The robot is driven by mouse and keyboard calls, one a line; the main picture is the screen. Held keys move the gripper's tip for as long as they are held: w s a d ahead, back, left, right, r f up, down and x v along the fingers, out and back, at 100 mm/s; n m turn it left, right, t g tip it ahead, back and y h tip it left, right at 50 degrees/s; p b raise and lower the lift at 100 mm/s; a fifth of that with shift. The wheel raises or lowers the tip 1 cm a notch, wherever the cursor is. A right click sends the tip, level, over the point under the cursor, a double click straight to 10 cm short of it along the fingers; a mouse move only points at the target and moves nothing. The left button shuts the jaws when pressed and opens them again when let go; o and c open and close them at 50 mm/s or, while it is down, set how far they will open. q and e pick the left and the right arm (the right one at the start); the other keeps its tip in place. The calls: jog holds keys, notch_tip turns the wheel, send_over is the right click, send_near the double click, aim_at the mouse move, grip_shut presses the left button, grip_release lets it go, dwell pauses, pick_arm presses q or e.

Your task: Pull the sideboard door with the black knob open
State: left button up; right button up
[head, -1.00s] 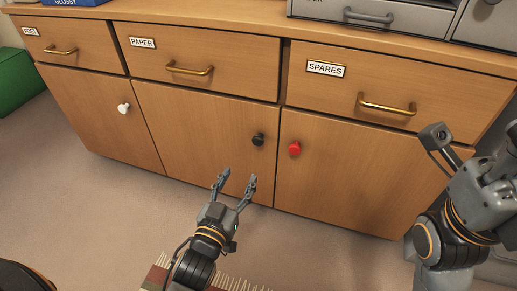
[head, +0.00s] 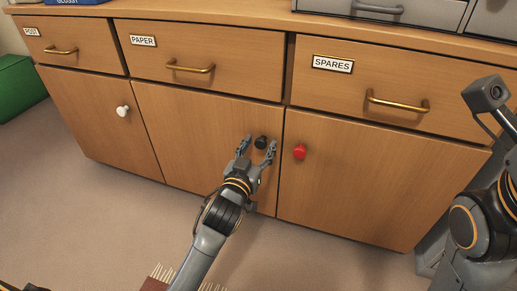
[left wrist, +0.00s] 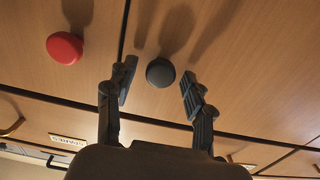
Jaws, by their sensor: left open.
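The sideboard's middle door (head: 195,128) is shut, and its black knob (head: 261,142) sits near the door's upper right corner. My left gripper (head: 257,147) is open in front of that door, with one finger on each side of the knob in the picture. In the left wrist view the black knob (left wrist: 160,72) shows between and slightly beyond the two open fingertips (left wrist: 158,88). I see no finger closed on it. My right arm is at the right edge of the head view; its fingers are not in view.
A red knob (head: 300,152) is on the right door, close to the right of my left gripper. A white knob (head: 123,111) is on the left door. Drawers with brass handles (head: 190,67) run above. A green box (head: 18,88) stands at the far left.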

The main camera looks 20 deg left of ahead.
pick_arm(q)
grip_shut()
